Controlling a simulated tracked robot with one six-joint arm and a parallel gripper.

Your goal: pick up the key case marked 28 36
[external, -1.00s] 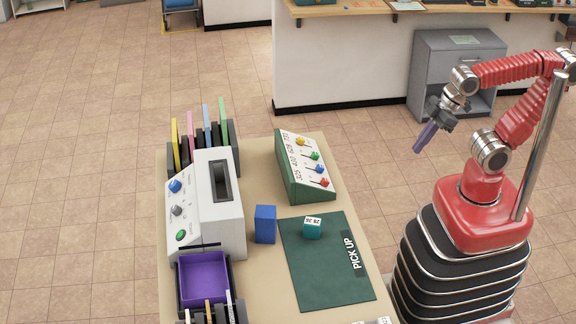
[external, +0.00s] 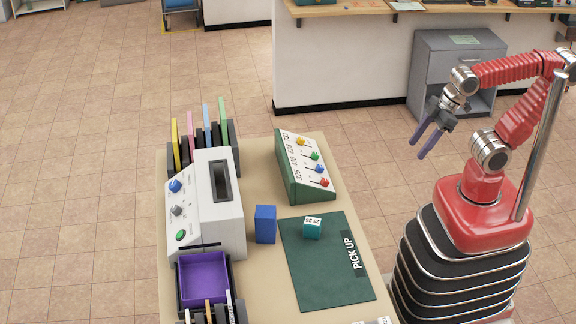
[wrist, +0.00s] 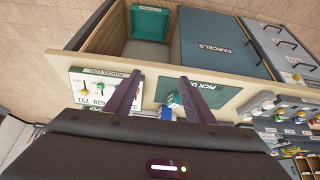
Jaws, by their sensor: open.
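The key case (external: 312,230) is a small teal block with a white, dark-marked top. The marking is too small to read surely in the external view. It stands on the dark green PICK UP mat (external: 318,278). My gripper (external: 419,148) is open and empty, high in the air to the upper right of the case, well apart from it. In the wrist view my two purple fingers (wrist: 159,76) are spread. A small teal and white block (wrist: 174,100), apparently the case, shows between them, farther off, near the mat (wrist: 193,88).
A blue block (external: 265,224) stands just left of the mat. A green panel with coloured knobs (external: 305,165) stands behind. A white machine (external: 218,205) and a purple tray (external: 204,276) are at left. A PARCELS box (wrist: 222,50) shows in the wrist view.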

